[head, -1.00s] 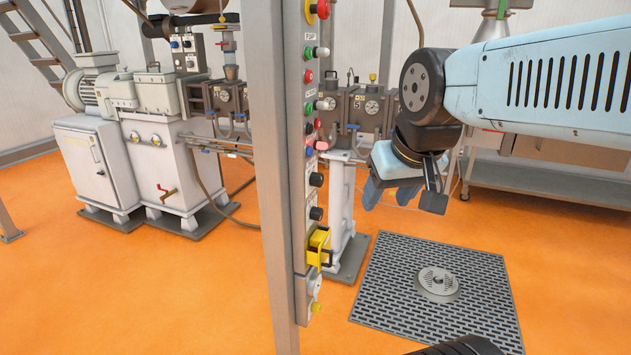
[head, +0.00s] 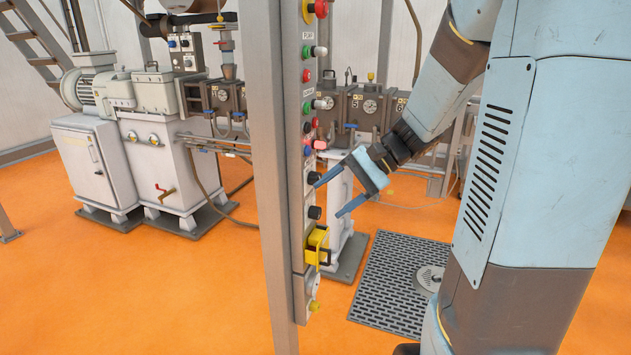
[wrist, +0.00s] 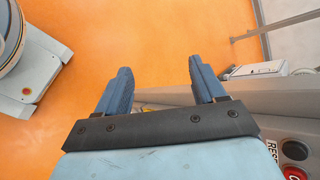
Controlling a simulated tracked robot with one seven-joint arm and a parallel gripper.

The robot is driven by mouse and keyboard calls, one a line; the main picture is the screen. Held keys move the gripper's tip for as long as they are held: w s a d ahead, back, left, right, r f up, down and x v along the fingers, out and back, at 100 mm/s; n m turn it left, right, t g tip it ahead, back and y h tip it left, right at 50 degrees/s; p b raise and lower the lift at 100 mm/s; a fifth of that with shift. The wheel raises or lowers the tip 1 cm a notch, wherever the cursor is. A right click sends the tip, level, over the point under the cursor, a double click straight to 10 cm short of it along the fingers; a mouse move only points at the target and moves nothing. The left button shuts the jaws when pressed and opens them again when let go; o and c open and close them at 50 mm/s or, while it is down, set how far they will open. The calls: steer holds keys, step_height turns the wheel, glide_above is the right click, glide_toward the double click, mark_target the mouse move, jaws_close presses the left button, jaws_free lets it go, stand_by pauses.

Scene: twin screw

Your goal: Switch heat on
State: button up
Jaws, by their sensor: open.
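A narrow control panel (head: 297,190) on a grey post carries a column of buttons and knobs in the head view. An upper black knob (head: 313,178) and a lower black knob (head: 315,212) sit below the red and green buttons. No heat label is readable, so I cannot tell which control is the heat switch. My gripper (head: 329,199) is open and empty, its blue fingers pointing left at the panel near these two knobs. Contact cannot be made out. In the wrist view, both fingers (wrist: 160,68) are spread over orange floor, with nothing between the tips.
A yellow guarded control (head: 317,245) is below the knobs. In the wrist view a red button (wrist: 295,150) beside partly visible "RES" lettering lies at lower right. Machinery (head: 155,150) stands behind on the left. A floor grate (head: 390,285) lies right of the post.

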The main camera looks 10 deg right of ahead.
steer(key=w+d+f+m+t+y, duration=0.3)
steer(key=w+d+m+y, duration=0.15)
steer(key=w, duration=0.35)
steer(key=m+t, duration=0.5)
steer(key=t, duration=0.2)
glide_toward(315, 179)
steer(key=shift+h, duration=0.25)
steer(key=x, duration=0.3)
steer(key=w+x, duration=0.1)
steer(key=x, duration=0.2)
steer(key=d+x, duration=0.1)
steer(key=x, duration=0.2)
steer(key=shift+w+a+f, duration=0.15)
steer(key=shift+w+f, duration=0.1)
steer(key=shift+f, duration=0.1)
